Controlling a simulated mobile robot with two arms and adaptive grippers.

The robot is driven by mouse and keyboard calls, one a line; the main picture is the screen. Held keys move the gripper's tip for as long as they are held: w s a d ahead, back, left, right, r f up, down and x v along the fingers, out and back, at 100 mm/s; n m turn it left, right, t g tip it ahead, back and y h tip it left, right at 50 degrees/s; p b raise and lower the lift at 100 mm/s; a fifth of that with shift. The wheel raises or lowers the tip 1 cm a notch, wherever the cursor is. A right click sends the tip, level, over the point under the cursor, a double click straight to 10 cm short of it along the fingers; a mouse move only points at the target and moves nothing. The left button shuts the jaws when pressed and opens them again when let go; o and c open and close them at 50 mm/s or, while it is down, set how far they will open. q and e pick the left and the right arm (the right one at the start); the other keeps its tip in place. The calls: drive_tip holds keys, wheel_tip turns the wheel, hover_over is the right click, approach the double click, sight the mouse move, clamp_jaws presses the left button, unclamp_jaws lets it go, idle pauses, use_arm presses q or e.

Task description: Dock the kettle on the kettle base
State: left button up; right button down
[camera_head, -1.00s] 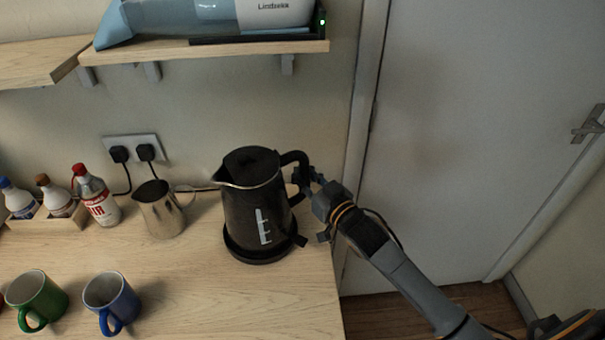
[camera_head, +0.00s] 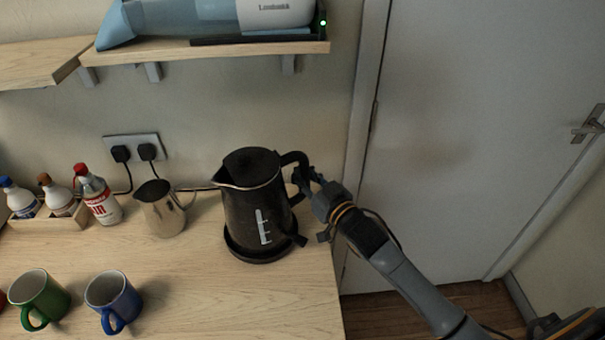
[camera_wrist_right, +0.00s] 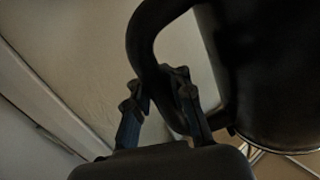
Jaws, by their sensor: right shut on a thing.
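The black kettle (camera_head: 252,208) stands upright at the right end of the wooden counter in the head view, its spout to the left and its handle to the right. The round black kettle base (camera_head: 258,257) shows beneath it; the kettle is on or just above it, and I cannot tell if it is fully seated. My right gripper (camera_head: 303,182) is shut on the kettle handle. In the right wrist view, the fingers (camera_wrist_right: 163,95) close around the dark handle (camera_wrist_right: 142,40), beside the kettle body (camera_wrist_right: 270,75). My left gripper is not in view.
A steel jug (camera_head: 162,210) stands left of the kettle. Blue (camera_head: 112,300) and green (camera_head: 38,298) mugs stand at the front left. Bottles, one red-capped (camera_head: 98,196), are at the back left. A shelf (camera_head: 210,48) hangs above.

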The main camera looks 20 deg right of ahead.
drive_tip(key=shift+r, duration=0.35)
drive_tip(key=shift+f, duration=0.75)
idle(0.5)
drive_tip(key=c, duration=1.5)
unclamp_jaws()
drive_tip(key=shift+o, duration=0.2)
drive_tip(key=shift+s+f, duration=0.1)
drive_tip(key=shift+f, duration=0.25)
drive_tip(key=shift+p+v, duration=0.5)
drive_tip(key=shift+v, duration=0.85)
drive_tip(key=p, duration=0.3)
approach(307, 184)
drive_tip(key=shift+w+a, duration=0.1)
drive_tip(key=shift+w, duration=0.35)
